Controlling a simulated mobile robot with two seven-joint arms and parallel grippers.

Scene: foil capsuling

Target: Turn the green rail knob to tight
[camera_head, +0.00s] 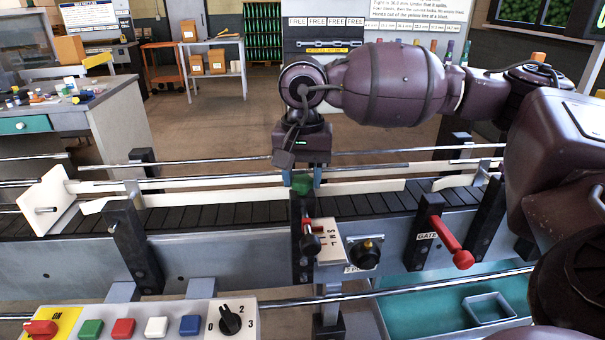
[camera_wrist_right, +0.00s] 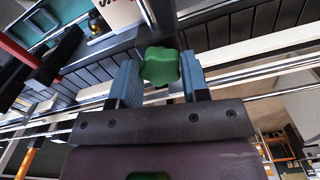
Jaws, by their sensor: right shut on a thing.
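The green rail knob (camera_head: 301,183) sits on top of a dark post at the near side of the conveyor, in the middle of the head view. In the right wrist view the lobed green knob (camera_wrist_right: 161,66) lies between the two blue fingertips. My right gripper (camera_head: 302,176) reaches down onto it from above and is shut on it; in the right wrist view the gripper (camera_wrist_right: 158,82) has a finger on either side of the knob. The knob's tight mark cannot be read. My left gripper is not in view.
Metal guide rails (camera_head: 400,150) and white rails (camera_head: 240,195) run along the conveyor (camera_head: 370,203). A red gate handle (camera_head: 450,243) sticks out to the right. A small SET plate (camera_head: 327,240) and a black dial (camera_head: 364,254) are below the knob. A button panel (camera_head: 180,325) is at front left.

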